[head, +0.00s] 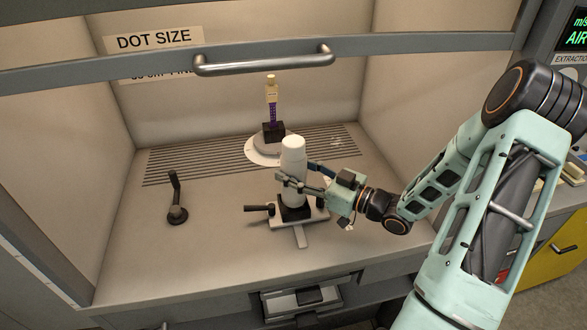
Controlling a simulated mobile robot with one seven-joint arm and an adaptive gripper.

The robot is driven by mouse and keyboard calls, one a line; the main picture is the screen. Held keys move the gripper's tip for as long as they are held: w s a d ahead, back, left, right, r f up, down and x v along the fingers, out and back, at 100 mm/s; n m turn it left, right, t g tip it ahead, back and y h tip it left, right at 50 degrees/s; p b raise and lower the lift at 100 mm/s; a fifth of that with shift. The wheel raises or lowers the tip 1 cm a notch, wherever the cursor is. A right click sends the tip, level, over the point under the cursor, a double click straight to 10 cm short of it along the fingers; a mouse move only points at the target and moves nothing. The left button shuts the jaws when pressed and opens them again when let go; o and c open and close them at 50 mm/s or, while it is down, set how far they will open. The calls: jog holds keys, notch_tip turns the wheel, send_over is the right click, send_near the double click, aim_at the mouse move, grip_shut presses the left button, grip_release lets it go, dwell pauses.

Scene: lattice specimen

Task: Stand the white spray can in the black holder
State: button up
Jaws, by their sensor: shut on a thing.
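The white spray can (292,158) stands upright near the middle of the fume cupboard floor. My gripper (300,184) reaches in from the right and is shut on the lower half of the can, with its fingers around the body. The black holder (294,213) sits directly under the can on a light metal base. The can's bottom end meets the holder's top in this view. I cannot tell whether it rests inside the holder or hovers just above it.
A round white turntable (256,155) behind the can bears a black block with a purple lattice specimen (271,112). A dark crank handle (177,200) stands at the left. A black side handle (257,208) juts left from the holder's base. The raised sash with its bar (265,62) crosses overhead.

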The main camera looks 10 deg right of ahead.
aim_at(290, 197)
jog(key=o, duration=0.9)
jog(key=shift+r, duration=0.1)
jog(key=shift+c, duration=0.2)
jog(key=c, duration=0.5)
jog(key=shift+f, duration=0.25)
jog(key=shift+f+b, duration=0.65)
jog(key=shift+b, duration=0.1)
jog(key=shift+f+b, duration=0.85)
jog(key=shift+f, duration=0.25)
jog(key=o, duration=1.2)
jog(key=shift+o, duration=0.2)
